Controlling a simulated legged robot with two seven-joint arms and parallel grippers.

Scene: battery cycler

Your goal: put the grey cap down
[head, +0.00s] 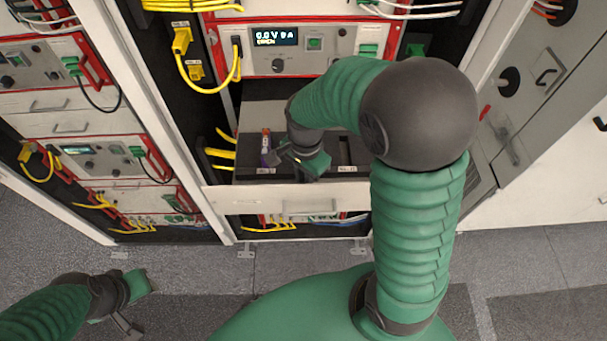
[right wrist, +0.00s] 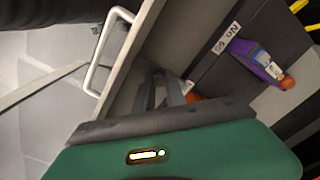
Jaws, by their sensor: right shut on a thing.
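The purple cell (right wrist: 255,60) is apart from the fingers, near a white label. A small orange thing (right wrist: 193,98) shows right by the fingertips. My left gripper (head: 130,312) is low at the left over the floor, away from the drawer.
The drawer's white front and handle (right wrist: 100,58) lie close to my right fingers. A cycler unit (head: 280,45) with a lit display sits above the drawer. Yellow cables (head: 220,150) hang at the drawer's left side. The floor (head: 190,270) in front is clear.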

